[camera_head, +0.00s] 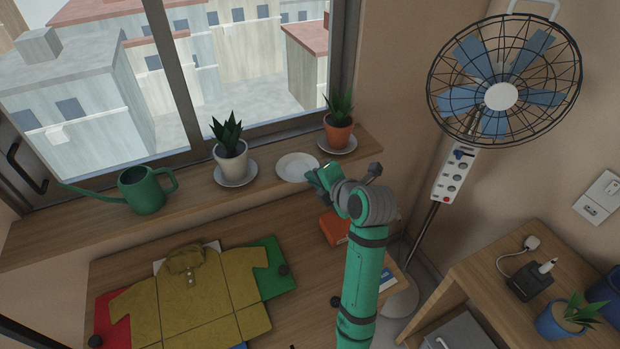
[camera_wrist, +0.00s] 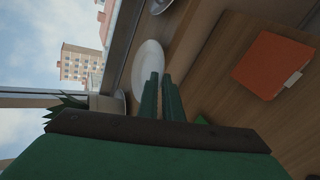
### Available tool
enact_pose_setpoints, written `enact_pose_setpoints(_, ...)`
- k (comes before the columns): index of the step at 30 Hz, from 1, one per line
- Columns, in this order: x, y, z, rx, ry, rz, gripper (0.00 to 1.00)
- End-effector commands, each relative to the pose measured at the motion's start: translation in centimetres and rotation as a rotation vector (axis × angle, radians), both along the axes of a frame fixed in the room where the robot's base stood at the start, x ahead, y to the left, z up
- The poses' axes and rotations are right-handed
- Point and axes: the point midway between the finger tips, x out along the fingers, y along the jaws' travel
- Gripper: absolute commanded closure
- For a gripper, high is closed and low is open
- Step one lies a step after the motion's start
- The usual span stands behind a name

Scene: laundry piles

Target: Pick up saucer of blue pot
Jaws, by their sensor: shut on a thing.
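A white empty saucer (camera_head: 297,167) is at the windowsill between the white pot and the orange pot. It also shows in the wrist view (camera_wrist: 147,62). My gripper (camera_head: 324,177) reaches over the sill at the saucer's right edge. In the wrist view my green fingers (camera_wrist: 161,80) are close together at the saucer's near rim, shut on it. I cannot tell whether the saucer touches the sill. The blue pot (camera_head: 562,324) with a small plant stands on the wooden shelf at the lower right; no saucer shows under it.
The windowsill (camera_head: 90,222) also holds a green watering can (camera_head: 145,190), a white pot (camera_head: 231,163) and an orange pot (camera_head: 338,134), both on saucers. A yellow shirt (camera_head: 190,300) and an orange book (camera_wrist: 271,65) lie on the table below. A fan (camera_head: 500,95) stands right.

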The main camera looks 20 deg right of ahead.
Motion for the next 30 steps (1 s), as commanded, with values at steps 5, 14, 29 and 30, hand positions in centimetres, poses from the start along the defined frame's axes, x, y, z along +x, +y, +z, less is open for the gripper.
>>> enact_pose_setpoints(5, 0.1, 0.3, -0.2, 0.0, 0.004, 0.005, 1.0)
enact_pose_setpoints(14, 0.1, 0.4, -0.1, -0.001, 0.003, 0.008, 0.72)
enact_pose_setpoints(29, -3.6, -0.4, 2.1, -0.002, -0.003, 0.0, 0.72)
enact_pose_setpoints(30, -4.2, -0.5, 2.4, -0.002, -0.001, 0.0, 0.72)
